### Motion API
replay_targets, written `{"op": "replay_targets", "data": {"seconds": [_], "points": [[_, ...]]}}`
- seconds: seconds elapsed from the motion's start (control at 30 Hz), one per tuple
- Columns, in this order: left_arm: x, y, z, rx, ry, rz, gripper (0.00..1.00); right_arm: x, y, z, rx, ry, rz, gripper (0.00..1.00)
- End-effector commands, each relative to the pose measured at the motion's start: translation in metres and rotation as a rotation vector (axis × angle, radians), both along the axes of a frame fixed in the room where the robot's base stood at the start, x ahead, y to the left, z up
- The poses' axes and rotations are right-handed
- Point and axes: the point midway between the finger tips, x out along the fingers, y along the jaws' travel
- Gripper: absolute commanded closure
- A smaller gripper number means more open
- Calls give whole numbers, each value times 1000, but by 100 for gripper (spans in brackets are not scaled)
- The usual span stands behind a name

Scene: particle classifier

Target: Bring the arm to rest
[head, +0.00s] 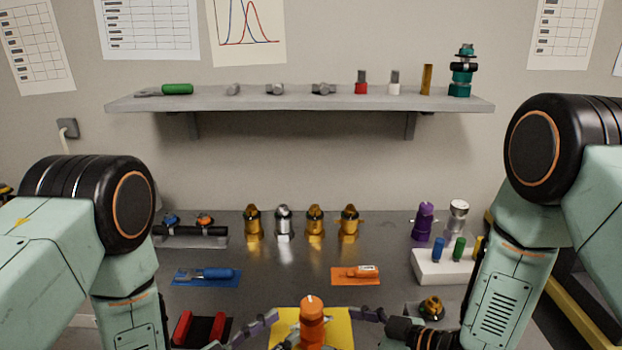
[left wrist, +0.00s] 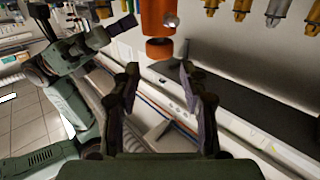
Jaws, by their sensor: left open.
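My left gripper (head: 262,327) is at the bottom of the head view, left of an upright orange part (head: 311,322). In the left wrist view my left gripper (left wrist: 160,75) is open, with nothing between its fingers. The orange part (left wrist: 158,18) shows just past the fingertips there, apart from them. It stands over a yellow mat (head: 340,328).
Several brass and silver fittings (head: 283,222) stand along the back of the table. A white block (head: 430,268) with coloured pegs is at the right. A blue mat (head: 207,277) and an orange mat (head: 357,275) hold tools. A wall shelf (head: 300,102) carries small parts.

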Motion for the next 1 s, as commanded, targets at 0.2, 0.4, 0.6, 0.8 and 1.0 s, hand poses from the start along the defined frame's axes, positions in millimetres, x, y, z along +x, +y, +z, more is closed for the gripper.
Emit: {"op": "replay_targets", "data": {"seconds": [0.2,0.4,0.6,0.8,1.0], "points": [[0,0,0,0,0,0,56,16,26,-13,-1,-2,5,19],[0,0,0,0,0,0,56,33,52,-26,-1,-3,4,19],[12,-15,0,3,-4,-7,56,41,61,-30,2,0,0,19],[35,-39,0,3,-4,-7,56,40,61,-30,1,0,0,19],[59,-63,1,1,-5,-5,56,40,61,-30,1,-1,0,19]]}}
